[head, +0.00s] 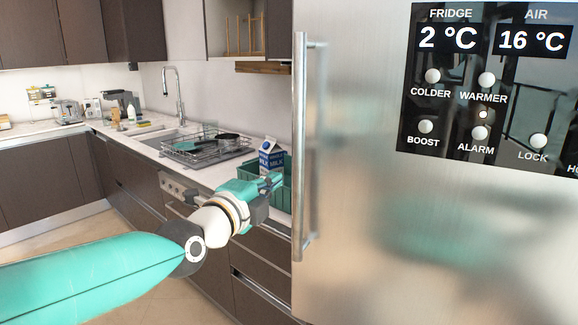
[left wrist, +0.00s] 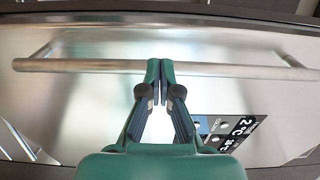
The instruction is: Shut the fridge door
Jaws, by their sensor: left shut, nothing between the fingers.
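The brushed-steel fridge door (head: 360,180) fills the right of the head view, with a black control panel (head: 490,80). A long vertical handle (head: 300,150) runs along its left edge. How far the door stands from its frame cannot be told. My left gripper (head: 276,181) is shut and empty, just left of the handle. In the left wrist view the shut fingertips (left wrist: 160,68) overlap the middle of the handle bar (left wrist: 90,66), with the door face (left wrist: 110,100) behind. Contact with the bar cannot be told. My right gripper is out of view.
Behind my left gripper is a counter with a green crate (head: 283,190), a milk carton (head: 270,158), a dish rack (head: 205,147) and a tap (head: 178,95). Dark drawers (head: 262,262) stand below. Open floor (head: 70,245) shows at left.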

